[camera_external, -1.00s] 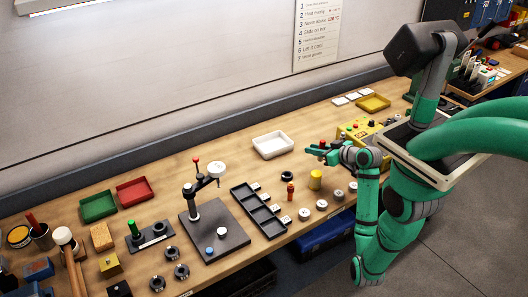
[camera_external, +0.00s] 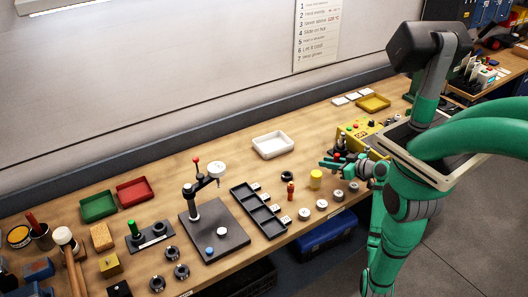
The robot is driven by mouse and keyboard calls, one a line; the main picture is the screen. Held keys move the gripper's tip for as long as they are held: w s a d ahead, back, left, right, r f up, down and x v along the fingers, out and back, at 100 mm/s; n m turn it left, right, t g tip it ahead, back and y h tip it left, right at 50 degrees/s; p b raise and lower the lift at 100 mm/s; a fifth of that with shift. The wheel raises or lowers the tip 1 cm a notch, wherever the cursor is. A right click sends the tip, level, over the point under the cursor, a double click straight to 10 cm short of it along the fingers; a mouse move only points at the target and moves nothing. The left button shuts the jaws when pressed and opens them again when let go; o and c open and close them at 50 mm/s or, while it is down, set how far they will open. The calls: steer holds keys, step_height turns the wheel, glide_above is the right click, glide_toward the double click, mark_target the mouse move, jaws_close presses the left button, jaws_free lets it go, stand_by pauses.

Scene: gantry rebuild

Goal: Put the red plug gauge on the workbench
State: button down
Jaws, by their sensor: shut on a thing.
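My gripper (camera_external: 328,164) is at the right part of the workbench (camera_external: 215,155), left of the yellow control box. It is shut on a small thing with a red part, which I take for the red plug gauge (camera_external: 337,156). The fingers hide most of it, and I cannot tell whether it touches the bench top. A dark stand (camera_external: 152,238) with a green-handled gauge (camera_external: 131,229) stands at the left of the bench.
A yellow cylinder (camera_external: 315,179), an orange-red bottle-like piece (camera_external: 291,191) and several pale round parts stand near the front edge. The yellow control box (camera_external: 362,131) is right of my gripper. A white tray (camera_external: 272,145) lies behind left, with bare wood around it.

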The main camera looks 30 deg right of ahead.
steer(key=shift+f, duration=0.95)
steer(key=shift+f, duration=0.15)
steer(key=c, duration=1.6)
jaws_free()
steer(key=shift+s+d+r, duration=0.1)
steer(key=shift+s+r, duration=0.05)
steer(key=shift+r, duration=0.1)
steer(key=shift+v, duration=3.6)
